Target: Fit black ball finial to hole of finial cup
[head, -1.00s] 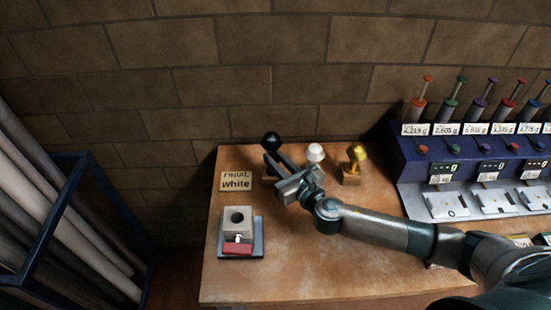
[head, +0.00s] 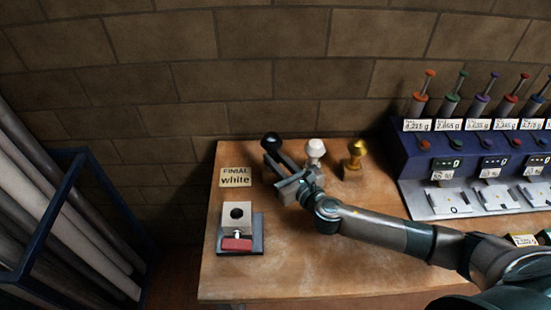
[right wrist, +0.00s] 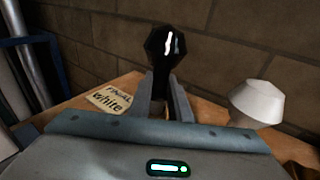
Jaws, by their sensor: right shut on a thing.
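The black ball finial (head: 270,139) stands upright at the back left of the wooden table. My right gripper (head: 275,163) is shut on its stem, just below the ball. In the right wrist view the black ball (right wrist: 166,46) rises above the two fingers (right wrist: 166,100). The foot of the finial is hidden, so I cannot tell whether it still rests in its stand. The finial cup (head: 248,221) is a pale block with a dark round hole in its top, at the table's left front. The hole looks empty. My left gripper is not in view.
A white finial (head: 315,147) and a gold finial (head: 356,150) stand right of my gripper. A sign (head: 236,177) reads "FINIAL white". The cup sits on a grey plate (head: 258,246) with a red part (head: 236,244). A blue dispenser rack (head: 410,155) fills the right.

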